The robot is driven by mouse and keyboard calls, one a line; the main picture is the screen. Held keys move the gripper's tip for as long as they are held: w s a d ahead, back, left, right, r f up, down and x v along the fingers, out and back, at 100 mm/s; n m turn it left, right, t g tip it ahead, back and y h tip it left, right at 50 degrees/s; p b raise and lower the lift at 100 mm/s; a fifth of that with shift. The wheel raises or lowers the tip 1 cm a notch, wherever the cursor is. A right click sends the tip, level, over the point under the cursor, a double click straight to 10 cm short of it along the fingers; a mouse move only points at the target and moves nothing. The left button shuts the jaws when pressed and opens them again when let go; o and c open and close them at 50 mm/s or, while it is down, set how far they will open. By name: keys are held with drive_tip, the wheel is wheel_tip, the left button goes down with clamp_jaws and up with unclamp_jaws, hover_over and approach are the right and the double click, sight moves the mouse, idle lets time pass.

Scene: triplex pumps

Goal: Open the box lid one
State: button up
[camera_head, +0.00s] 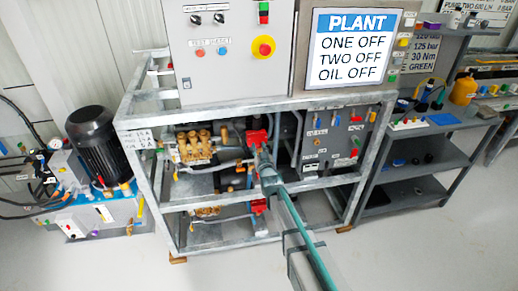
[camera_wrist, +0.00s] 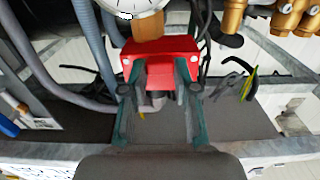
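A red box (camera_head: 256,138) is on the upper level of the metal pump frame, beside the brass pump. In the wrist view a red box (camera_wrist: 160,55) fills the middle, with a narrower red part projecting toward me. My gripper (camera_wrist: 160,88) is open. Its two green fingers stand on either side of the projecting part, with gaps visible. I cannot tell whether the fingertips touch the box body. In the head view my gripper (camera_head: 264,160) is just in front of the upper red box, partly hiding it. No lid edge can be made out clearly.
A second red box (camera_head: 259,206) sits on the lower level. The brass pump (camera_head: 193,146) is left of the upper box. A round gauge (camera_wrist: 140,5), hoses and the frame bar (camera_wrist: 285,148) crowd the wrist view. A grey control box (camera_head: 226,45) is above.

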clamp_jaws()
